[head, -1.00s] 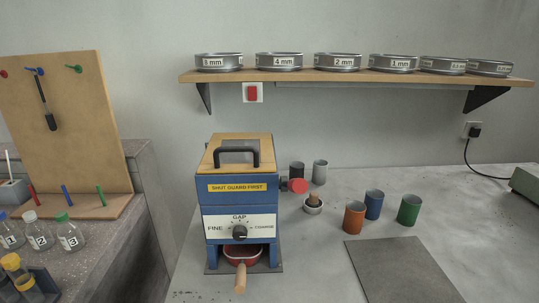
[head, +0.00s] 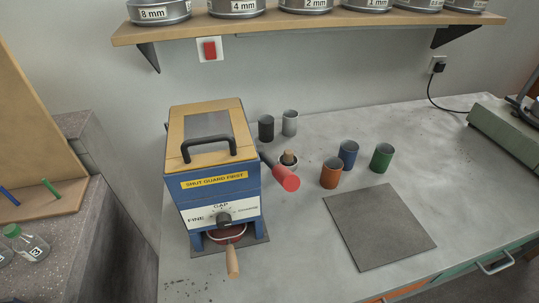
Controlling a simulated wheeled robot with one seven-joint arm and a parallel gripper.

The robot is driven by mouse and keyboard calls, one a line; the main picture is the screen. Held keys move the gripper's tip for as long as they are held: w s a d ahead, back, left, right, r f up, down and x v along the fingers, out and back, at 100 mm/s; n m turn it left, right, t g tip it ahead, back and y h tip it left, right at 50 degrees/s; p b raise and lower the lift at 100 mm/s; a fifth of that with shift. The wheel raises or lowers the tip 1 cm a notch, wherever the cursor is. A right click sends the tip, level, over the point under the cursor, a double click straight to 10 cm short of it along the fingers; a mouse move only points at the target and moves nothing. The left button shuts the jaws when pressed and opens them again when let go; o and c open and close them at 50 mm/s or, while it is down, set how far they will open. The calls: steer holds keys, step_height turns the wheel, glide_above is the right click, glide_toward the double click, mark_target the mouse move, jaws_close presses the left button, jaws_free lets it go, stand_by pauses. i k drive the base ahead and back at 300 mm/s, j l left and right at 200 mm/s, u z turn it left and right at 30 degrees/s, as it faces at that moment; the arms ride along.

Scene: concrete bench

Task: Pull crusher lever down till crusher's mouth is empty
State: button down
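The crusher (head: 188,188) is a blue box on the bench with a dial on its front, labelled GAP. A wooden-edged top with a grey panel (head: 207,128) and a black handle (head: 208,149) covers it. A yellow label (head: 214,180) reads SHUT GUARD FIRST. The mouth and its contents are not visible. A dark lever with a red end (head: 286,180) sticks out on the crusher's right side, toward me. A red pan with a wooden handle (head: 232,262) sits in the opening below. My gripper is not in view.
Orange (head: 331,174), blue (head: 348,156) and green (head: 382,158) cups stand right of the crusher, behind a bare grey mat (head: 380,226). A sieve shelf (head: 300,24) hangs above a red switch (head: 210,49).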

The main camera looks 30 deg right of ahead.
mark_target(291, 183)
steer(key=k+l+z, duration=0.1)
steer(key=k+z, duration=0.25)
steer(key=z, duration=0.15)
steer(key=k+l+z, duration=0.2)
steer(key=z, duration=0.25)
steer(key=k, duration=0.1)
